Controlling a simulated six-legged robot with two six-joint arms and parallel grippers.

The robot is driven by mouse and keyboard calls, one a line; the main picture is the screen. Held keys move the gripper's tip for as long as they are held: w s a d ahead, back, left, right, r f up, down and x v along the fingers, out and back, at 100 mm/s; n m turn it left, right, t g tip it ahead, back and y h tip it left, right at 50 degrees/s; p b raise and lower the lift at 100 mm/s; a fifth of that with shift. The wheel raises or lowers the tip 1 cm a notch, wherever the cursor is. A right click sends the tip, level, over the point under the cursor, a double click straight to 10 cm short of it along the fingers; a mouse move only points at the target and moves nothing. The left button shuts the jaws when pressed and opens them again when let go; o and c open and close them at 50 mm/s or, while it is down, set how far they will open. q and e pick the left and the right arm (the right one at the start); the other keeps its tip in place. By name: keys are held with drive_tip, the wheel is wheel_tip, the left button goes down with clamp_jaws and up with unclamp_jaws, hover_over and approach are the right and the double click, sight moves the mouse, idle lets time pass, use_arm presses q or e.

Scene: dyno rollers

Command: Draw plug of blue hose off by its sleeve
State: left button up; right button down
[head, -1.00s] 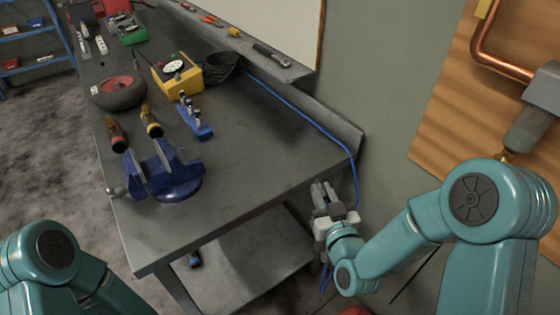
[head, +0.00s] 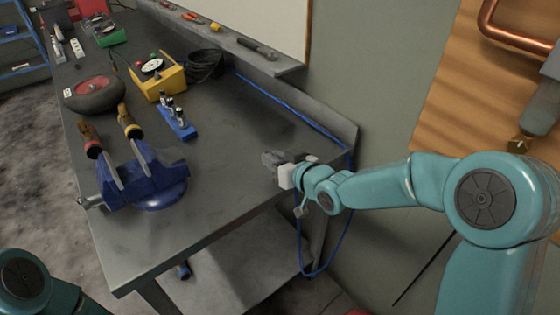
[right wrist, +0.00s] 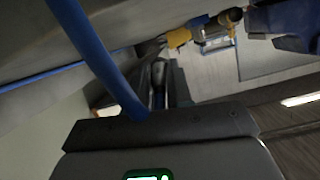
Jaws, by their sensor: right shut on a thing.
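The blue hose (head: 300,112) runs along the back of the bench, drops over its right end, loops below the top and rises to my right gripper. My right gripper (head: 274,160) is over the right part of the bench top, pointing left. It is shut on the end of the hose, taken to be the plug; the fingers mostly hide it. In the right wrist view the hose (right wrist: 95,55) crosses to my gripper (right wrist: 160,78), and a dark grey piece shows between the fingers. My left gripper is out of view.
A blue vise (head: 145,180) stands at the bench's front left. A blue block (head: 176,124) with metal fittings, a yellow box (head: 160,82) with a dial and a wheel (head: 95,92) lie farther back. The bench top (head: 225,170) left of my gripper is clear.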

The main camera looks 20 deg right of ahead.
sight(268, 171)
drive_tip(key=x, duration=0.4)
drive_tip(key=shift+s+f, duration=0.1)
drive_tip(key=shift+f, duration=0.1)
drive_tip(key=shift+f+b, duration=1)
drive_tip(key=shift+b, duration=0.05)
drive_tip(key=c, duration=0.9)
unclamp_jaws()
drive_tip(key=shift+c, duration=0.2)
drive_tip(key=shift+s+d, duration=0.1)
drive_tip(key=shift+s, duration=0.05)
drive_tip(key=v, duration=1.6)
drive_tip(key=shift+b, duration=0.35)
drive_tip(key=shift+d+r, duration=0.1)
